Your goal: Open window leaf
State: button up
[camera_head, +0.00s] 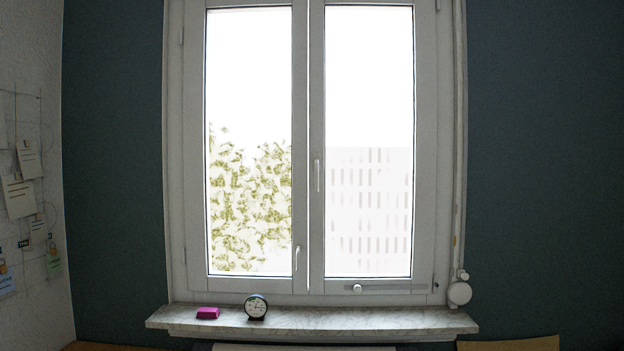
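A white window with two leaves fills the middle of the head view. The left leaf (195,150) has a small handle (297,258) low on its inner edge. The right leaf (426,150) has a longer upright handle (317,175) on its inner edge at mid height. A small round knob (357,288) sits on the bottom rail of the right leaf. Both leaves look closed, though a thin bright line runs between them at the top. My gripper is not in view.
A marble sill (350,318) juts out below the window. A pink object (208,313) and a round black clock (256,306) stand on its left part. A round white fitting (459,293) hangs at the frame's lower right. Wooden edges (508,344) show at the bottom.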

aim_at(419, 280)
jog(key=u, duration=0.5)
jog(key=i, duration=0.65)
jog(key=u, duration=0.45)
jog(key=i, duration=0.95)
jog(key=z, duration=0.3)
